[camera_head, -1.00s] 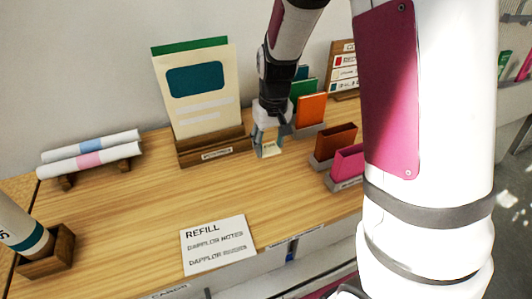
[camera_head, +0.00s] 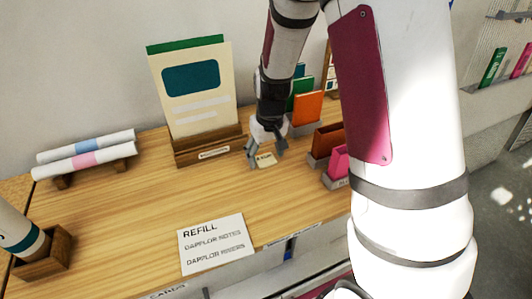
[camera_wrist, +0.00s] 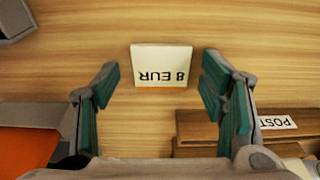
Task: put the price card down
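The price card (camera_head: 266,160) is a small cream card reading "8 EUR". It rests on the wooden tabletop in front of the poster holder. It also shows in the wrist view (camera_wrist: 161,65), where its lettering is upside down. My gripper (camera_head: 266,151) is open just above the card. In the wrist view the teal-padded fingers of my gripper (camera_wrist: 160,82) stand wide apart, one to each side of the card, with bare wood between them and it. Nothing is held.
A wooden holder (camera_head: 188,158) with a tall poster (camera_head: 191,88) stands just left of the card. Orange (camera_head: 307,108) and pink (camera_head: 340,160) items stand in holders to the right. A refill sheet (camera_head: 212,244) lies at the front edge. The table's left middle is clear.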

